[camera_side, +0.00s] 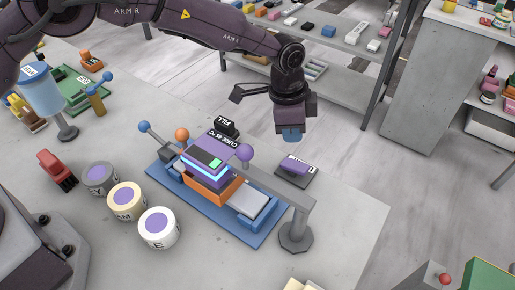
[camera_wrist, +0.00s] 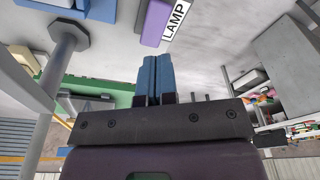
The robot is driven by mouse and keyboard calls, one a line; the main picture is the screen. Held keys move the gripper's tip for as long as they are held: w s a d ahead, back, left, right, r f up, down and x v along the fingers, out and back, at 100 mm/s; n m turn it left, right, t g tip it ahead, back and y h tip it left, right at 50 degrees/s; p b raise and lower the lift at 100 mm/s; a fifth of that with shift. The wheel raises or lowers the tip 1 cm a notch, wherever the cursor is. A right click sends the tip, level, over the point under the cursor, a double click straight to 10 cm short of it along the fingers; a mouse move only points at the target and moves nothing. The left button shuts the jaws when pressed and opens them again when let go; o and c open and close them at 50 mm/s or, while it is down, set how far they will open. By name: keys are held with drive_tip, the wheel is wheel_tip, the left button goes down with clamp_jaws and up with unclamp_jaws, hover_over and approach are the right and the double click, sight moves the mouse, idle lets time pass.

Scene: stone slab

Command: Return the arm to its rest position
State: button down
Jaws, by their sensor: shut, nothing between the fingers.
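My gripper (camera_side: 291,135) hangs from my dark arm at the upper right of the slab, pointing down, above and behind the purple block in the side view. Its blue fingers also show in the wrist view (camera_wrist: 155,75), pressed together with nothing between them. The gripper is shut and empty, and it appears clear of the slab and of the objects on it. The stone slab (camera_side: 345,235) fills the lower part of the side view.
A blue-based device (camera_side: 210,208) with a purple and orange middle stands on the slab, with a grey post (camera_side: 296,228) beside it. A purple block (camera_side: 295,164) lies on a dark pad. Labelled pots (camera_side: 158,228) stand front left. Shelves (camera_side: 345,40) are behind.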

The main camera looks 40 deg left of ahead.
drive_tip(key=s+a+r+n+t, duration=0.1)
drive_tip(key=s+a+r+n, duration=0.3)
drive_tip(key=a+r, duration=0.55)
drive_tip(key=s+a+r+n+t, duration=0.15)
drive_tip(key=s+a+r, duration=0.45)
drive_tip(key=r, duration=0.7)
drive_tip(key=s+a+r+n+t, duration=0.1)
drive_tip(key=s+a+n, duration=0.2)
drive_tip(key=s, duration=0.7)
drive_tip(key=s+a+n+t+y, duration=0.1)
drive_tip(key=s+a+n, duration=0.2)
drive_tip(key=s+a, duration=0.4)
drive_tip(key=s, duration=0.3)
drive_tip(key=shift+s+a+r+y, duration=0.15)
drive_tip(key=shift+a+r+y, duration=0.15)
drive_tip(key=shift+a+r, duration=0.05)
